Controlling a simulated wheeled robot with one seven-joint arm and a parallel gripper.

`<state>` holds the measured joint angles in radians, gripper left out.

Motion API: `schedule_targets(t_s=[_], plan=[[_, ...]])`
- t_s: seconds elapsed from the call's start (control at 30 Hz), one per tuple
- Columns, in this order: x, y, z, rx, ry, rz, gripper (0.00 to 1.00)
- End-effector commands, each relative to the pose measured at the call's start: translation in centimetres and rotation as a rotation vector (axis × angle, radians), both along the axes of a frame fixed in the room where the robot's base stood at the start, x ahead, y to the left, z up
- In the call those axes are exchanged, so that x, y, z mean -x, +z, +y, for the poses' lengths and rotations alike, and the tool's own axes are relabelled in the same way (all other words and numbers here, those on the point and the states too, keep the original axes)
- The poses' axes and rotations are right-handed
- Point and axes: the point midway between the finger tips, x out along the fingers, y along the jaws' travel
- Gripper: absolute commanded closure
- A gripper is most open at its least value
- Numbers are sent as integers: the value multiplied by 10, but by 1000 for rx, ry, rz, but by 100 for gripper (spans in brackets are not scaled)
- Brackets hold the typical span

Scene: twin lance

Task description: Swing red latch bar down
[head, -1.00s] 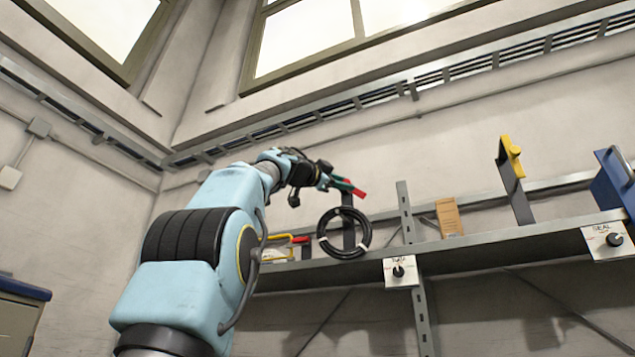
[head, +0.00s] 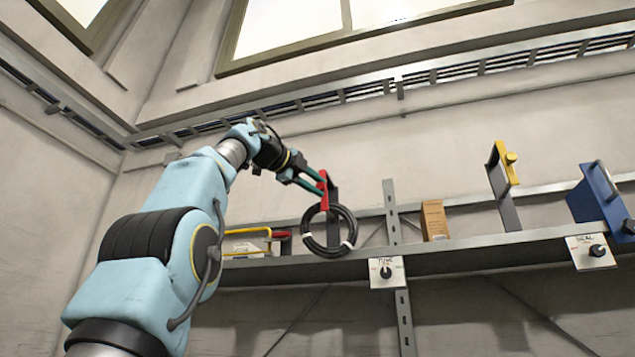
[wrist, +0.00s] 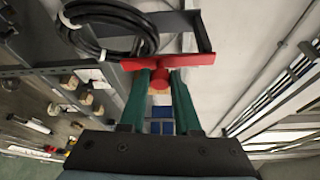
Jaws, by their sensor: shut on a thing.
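The red latch bar (head: 324,192) is on a dark upright bracket (head: 334,205) above the shelf and stands close to vertical in the head view. It also shows in the wrist view (wrist: 190,60), lying across the picture, with a round red knob (wrist: 156,79) facing me. My gripper (head: 319,178) has green fingers and reaches the bar from the upper left. In the wrist view, my gripper (wrist: 160,75) is shut on the red knob. A black coil (head: 308,240) with white ties hangs at the bracket, just below the bar; the bar partly covers it.
A metal shelf (head: 460,247) runs along the wall. On it are a yellow-handled part (head: 268,232) at left, a cardboard box (head: 434,220), a yellow-topped upright (head: 502,175) and a blue unit (head: 597,195). Labelled knob panels (head: 387,272) hang at its front edge.

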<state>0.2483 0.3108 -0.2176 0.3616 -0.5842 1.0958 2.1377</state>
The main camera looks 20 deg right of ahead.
Motion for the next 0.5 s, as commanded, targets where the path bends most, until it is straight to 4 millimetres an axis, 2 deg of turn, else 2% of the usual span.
schedule_targets(t_s=[0.5], plan=[[-2, 0, 3, -57, 1, -38, 100]])
